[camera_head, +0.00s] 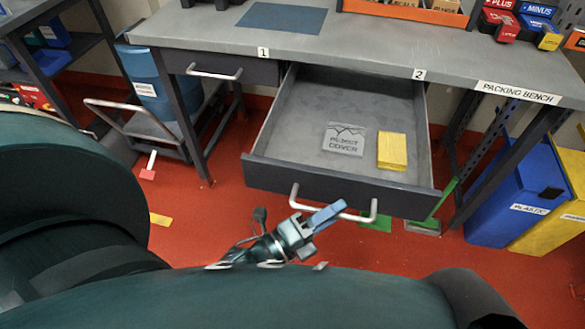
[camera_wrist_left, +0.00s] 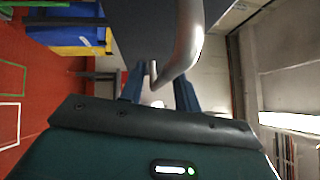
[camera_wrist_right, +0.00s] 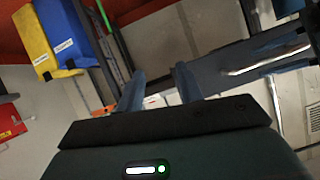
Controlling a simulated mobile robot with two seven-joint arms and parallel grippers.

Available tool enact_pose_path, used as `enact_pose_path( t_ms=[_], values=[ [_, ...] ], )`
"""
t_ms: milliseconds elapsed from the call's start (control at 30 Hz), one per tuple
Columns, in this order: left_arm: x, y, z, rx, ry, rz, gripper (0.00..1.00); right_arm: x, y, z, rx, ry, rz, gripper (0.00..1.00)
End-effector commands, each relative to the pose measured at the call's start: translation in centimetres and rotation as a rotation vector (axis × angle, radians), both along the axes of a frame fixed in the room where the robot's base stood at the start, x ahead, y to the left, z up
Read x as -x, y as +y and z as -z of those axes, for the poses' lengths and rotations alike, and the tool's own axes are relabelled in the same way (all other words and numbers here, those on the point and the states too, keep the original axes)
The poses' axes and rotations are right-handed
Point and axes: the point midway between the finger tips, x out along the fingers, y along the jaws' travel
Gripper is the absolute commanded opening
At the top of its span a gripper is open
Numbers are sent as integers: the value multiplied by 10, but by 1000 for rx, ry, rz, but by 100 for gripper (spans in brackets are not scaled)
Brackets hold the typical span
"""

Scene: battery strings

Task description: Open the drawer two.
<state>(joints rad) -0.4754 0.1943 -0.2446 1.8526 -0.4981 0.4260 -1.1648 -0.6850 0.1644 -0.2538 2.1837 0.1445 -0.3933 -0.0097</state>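Drawer two (camera_head: 300,183) is the pulled-out drawer below the bench label 2 (camera_head: 418,74). Its pale bar handle (camera_head: 372,212) is on the dark front; it also shows close up in the left wrist view (camera_wrist_left: 187,40). My left gripper (camera_head: 328,214) is at the handle in the head view, its blue fingers overlapping the bar. In the left wrist view its fingers stand apart, with the handle between or just beyond them; contact cannot be told. My right gripper (camera_wrist_right: 158,85) shows in its wrist view with fingers apart and nothing between them.
The drawer holds a grey labelled packet (camera_head: 343,140) and a yellow block (camera_head: 392,151). A closed drawer (camera_head: 215,68) under label 1 is to its left. Blue (camera_head: 512,195) and yellow (camera_head: 558,220) bins stand at right, a trolley (camera_head: 130,120) at left. Red floor shows in front.

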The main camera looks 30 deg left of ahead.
Motion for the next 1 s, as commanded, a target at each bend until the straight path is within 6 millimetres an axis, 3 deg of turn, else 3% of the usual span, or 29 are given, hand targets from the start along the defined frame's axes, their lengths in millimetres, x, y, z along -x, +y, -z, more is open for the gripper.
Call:
enact_pose_path(
  t_ms=[600,1000],
  values=[
    [100,56,17,-1,3,0,32,2,-2,4,-7,-14,6,36],
    [110,63,17,-1,0,0,32,2,-3,-2,-8,-29,10,36]
  ],
)
